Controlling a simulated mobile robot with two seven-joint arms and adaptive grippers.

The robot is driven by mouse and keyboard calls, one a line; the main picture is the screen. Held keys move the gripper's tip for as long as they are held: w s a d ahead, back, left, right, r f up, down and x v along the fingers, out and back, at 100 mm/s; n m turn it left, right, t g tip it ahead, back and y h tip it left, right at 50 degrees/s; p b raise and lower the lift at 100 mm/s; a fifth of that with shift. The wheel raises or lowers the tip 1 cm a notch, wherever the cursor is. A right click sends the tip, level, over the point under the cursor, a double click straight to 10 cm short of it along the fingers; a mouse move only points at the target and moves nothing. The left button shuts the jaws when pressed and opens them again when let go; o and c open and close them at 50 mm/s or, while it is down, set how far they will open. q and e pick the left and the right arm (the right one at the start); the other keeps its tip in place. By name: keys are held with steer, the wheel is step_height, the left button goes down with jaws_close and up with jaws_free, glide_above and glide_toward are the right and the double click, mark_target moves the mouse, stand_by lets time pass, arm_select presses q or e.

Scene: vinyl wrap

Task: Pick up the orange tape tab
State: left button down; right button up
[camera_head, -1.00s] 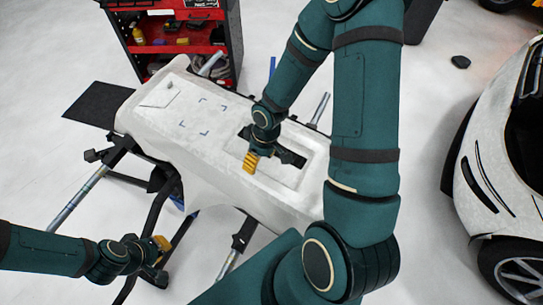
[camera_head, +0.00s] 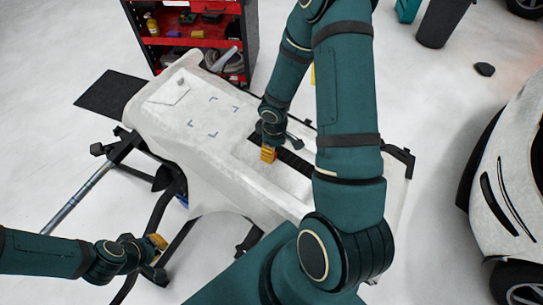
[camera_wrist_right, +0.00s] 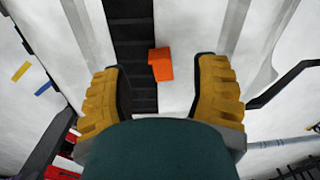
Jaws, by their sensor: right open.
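The orange tape tab (camera_wrist_right: 161,65) shows in the right wrist view, at the edge of a black slotted strip on the white panel. I cannot make it out in the head view. My right gripper (camera_wrist_right: 161,74) is open, its yellow-padded fingers standing to either side of the tab in that picture, with nothing between them. I cannot tell how high the fingers are above the tab. In the head view the right gripper (camera_head: 268,154) points down over the white panel (camera_head: 185,105) beside its dark slot. My left gripper (camera_head: 158,257) is at the lower left, away from the panel.
The white panel rests on a stand with dark legs and a metal bar (camera_head: 78,200). A red tool cart (camera_head: 190,40) stands behind it, and a white car (camera_head: 510,180) is at the right. A dark bin (camera_head: 444,22) is at the back right. Open floor lies between panel and car.

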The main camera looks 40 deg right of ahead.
step_height(320, 180, down, 4)
steer(key=shift+r+b, duration=0.1)
steer(key=shift+b, duration=0.35)
steer(key=c, duration=0.9)
steer(key=shift+o, duration=0.2)
